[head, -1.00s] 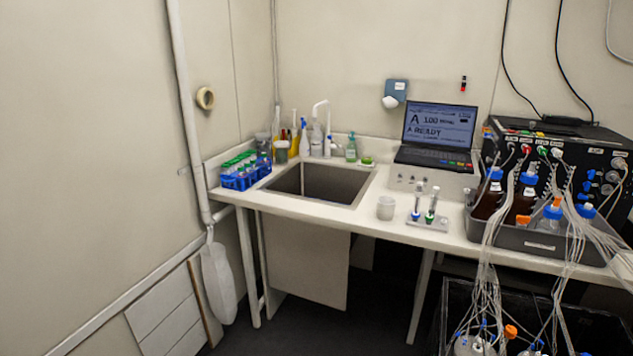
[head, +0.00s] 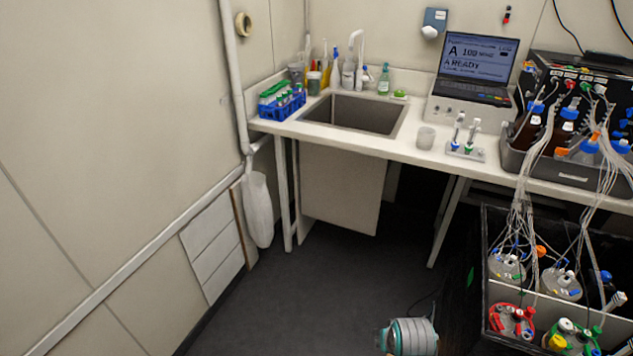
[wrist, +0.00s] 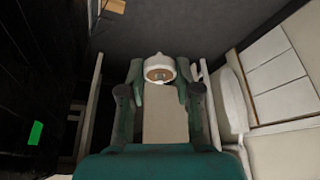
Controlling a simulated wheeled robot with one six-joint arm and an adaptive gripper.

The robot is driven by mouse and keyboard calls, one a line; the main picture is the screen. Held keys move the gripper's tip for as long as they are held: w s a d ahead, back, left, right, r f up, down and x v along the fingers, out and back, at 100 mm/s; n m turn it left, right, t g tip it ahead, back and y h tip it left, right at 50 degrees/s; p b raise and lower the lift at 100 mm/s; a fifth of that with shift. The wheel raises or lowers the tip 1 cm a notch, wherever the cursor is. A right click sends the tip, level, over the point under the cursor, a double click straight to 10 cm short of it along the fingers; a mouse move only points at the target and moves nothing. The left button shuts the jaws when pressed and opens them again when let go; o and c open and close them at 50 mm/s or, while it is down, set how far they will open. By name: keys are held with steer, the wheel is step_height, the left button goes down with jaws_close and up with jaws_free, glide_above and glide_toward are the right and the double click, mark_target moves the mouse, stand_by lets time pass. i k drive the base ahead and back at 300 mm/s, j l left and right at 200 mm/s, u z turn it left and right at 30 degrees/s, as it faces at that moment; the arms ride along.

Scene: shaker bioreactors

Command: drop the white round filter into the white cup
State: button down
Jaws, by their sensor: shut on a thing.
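The white round filter (wrist: 160,63) is between the fingertips of my gripper (wrist: 158,78) in the wrist view. It has a pale domed top and a brownish face turned to the camera. My gripper has dark green fingers and is shut on it. The white cup (head: 426,138) stands upright on the bench, right of the sink, in the head view. A teal and grey part of my arm shows at the bottom of the head view, well below and in front of the bench. The fingertips and filter cannot be made out there, and the cup cannot be made out in the wrist view.
A small rack with two tubes (head: 466,150) stands just right of the cup. The sink (head: 355,113) lies to its left, the laptop (head: 476,68) behind. A grey tray of bottles (head: 513,160) and a black crate of vessels (head: 483,275) with hanging tubing are at right. The floor at centre is clear.

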mark_target(425, 146)
steer(key=i+j, duration=0.65)
steer(key=i+j+z, duration=0.15)
steer(key=i+j, duration=0.55)
steer(key=j, duration=0.2)
